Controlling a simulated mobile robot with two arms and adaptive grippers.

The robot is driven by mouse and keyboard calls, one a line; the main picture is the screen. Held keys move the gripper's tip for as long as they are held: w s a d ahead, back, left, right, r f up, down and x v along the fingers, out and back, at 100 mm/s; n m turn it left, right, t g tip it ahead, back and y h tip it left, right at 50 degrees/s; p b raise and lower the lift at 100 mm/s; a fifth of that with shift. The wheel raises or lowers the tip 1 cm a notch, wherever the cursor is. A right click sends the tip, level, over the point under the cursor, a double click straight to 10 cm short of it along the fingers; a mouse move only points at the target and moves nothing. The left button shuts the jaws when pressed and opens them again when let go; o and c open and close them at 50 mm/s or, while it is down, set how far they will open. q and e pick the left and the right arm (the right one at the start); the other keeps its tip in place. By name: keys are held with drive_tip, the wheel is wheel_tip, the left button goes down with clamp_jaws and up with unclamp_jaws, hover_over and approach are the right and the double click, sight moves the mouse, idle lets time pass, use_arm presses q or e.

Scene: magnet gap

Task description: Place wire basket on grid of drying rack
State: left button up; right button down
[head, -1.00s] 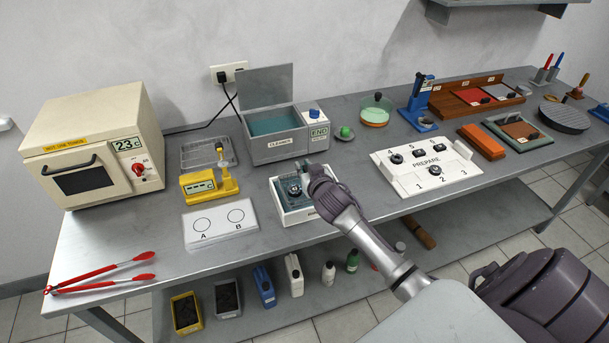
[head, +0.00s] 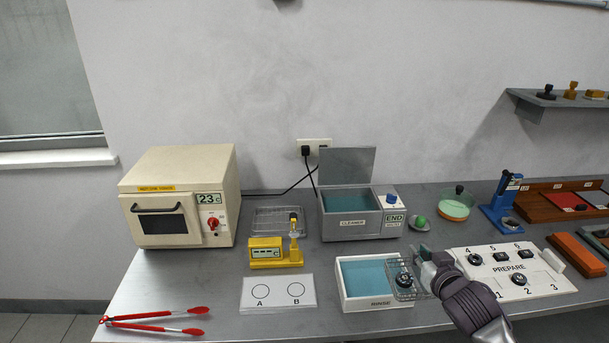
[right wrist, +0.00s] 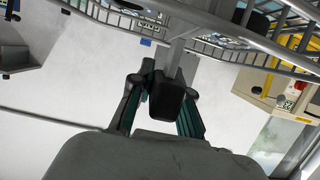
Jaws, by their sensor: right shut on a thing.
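The wire basket (head: 404,294) is in my right gripper (head: 424,259) in the head view, overlapping the right end of the white rinse tray (head: 376,306) and seemingly above it. A dark round part (head: 404,279) shows in the basket. My left gripper is not in view.
A yellow gauge stand (head: 274,253) is right in front of the drying rack. The cleaner (head: 352,226) with its raised lid stands to the rack's right. A white A/B plate (head: 278,304) and red tongs (head: 150,322) lie nearer the front edge. The oven (head: 180,195) is left.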

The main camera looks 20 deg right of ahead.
drive_tip(key=s+a+r+n+y, duration=0.1)
drive_tip(key=s+a+r, duration=0.1)
drive_tip(key=a, duration=1)
drive_tip(key=s+a+r+n+y, duration=0.1)
drive_tip(key=s+a, duration=0.4)
drive_tip(key=a, duration=0.7)
drive_tip(key=shift+a+r+n+y+b, duration=0.35)
drive_tip(key=shift+n+y+b, duration=0.05)
drive_tip(key=shift+y, duration=0.2)
